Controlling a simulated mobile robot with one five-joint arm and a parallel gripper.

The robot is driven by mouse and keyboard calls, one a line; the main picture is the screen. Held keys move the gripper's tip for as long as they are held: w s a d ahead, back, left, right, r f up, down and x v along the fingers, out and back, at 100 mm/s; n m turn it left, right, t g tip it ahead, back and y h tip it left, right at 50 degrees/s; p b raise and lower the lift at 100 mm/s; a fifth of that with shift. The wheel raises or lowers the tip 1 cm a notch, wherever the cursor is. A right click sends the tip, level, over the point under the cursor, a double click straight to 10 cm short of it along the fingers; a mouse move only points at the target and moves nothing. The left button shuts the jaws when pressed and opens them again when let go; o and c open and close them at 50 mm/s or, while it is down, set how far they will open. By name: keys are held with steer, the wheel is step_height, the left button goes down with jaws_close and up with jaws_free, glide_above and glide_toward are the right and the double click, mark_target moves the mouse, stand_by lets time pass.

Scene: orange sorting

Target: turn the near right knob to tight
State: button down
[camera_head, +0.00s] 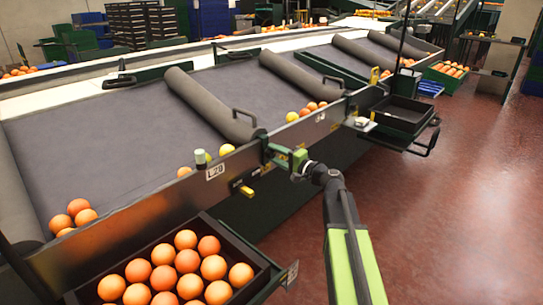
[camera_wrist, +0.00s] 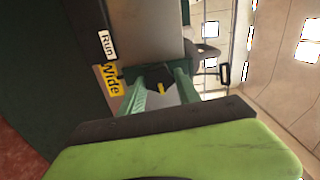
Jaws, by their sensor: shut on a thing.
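My gripper (camera_head: 284,156) is at the front rail of the sorting table in the head view, at the end of my green and black arm. In the wrist view my gripper (camera_wrist: 160,82) has its two green fingers on either side of a dark knob (camera_wrist: 159,77) with a yellow mark, and is shut on it. A yellow label reading "Wide" (camera_wrist: 109,79) is left of the knob, and a white label reading "Run" (camera_wrist: 106,44) is above that. No "tight" label is readable. In the head view the gripper hides the knob.
The sorting table (camera_head: 120,135) has grey padded dividers and a few oranges against its front rail. A crate of oranges (camera_head: 270,267) stands at the front left. A black tray (camera_head: 400,118) juts out at the right. The red-brown floor (camera_head: 460,200) at right is clear.

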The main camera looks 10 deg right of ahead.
steer(key=shift+d+m, duration=0.1)
steer(key=shift+m, duration=0.4)
steer(key=c, duration=0.9)
jaws_free()
steer(key=shift+o, duration=0.2)
steer(key=v, duration=1.7)
steer(key=shift+s+d, duration=0.15)
steer(key=shift+s, duration=0.05)
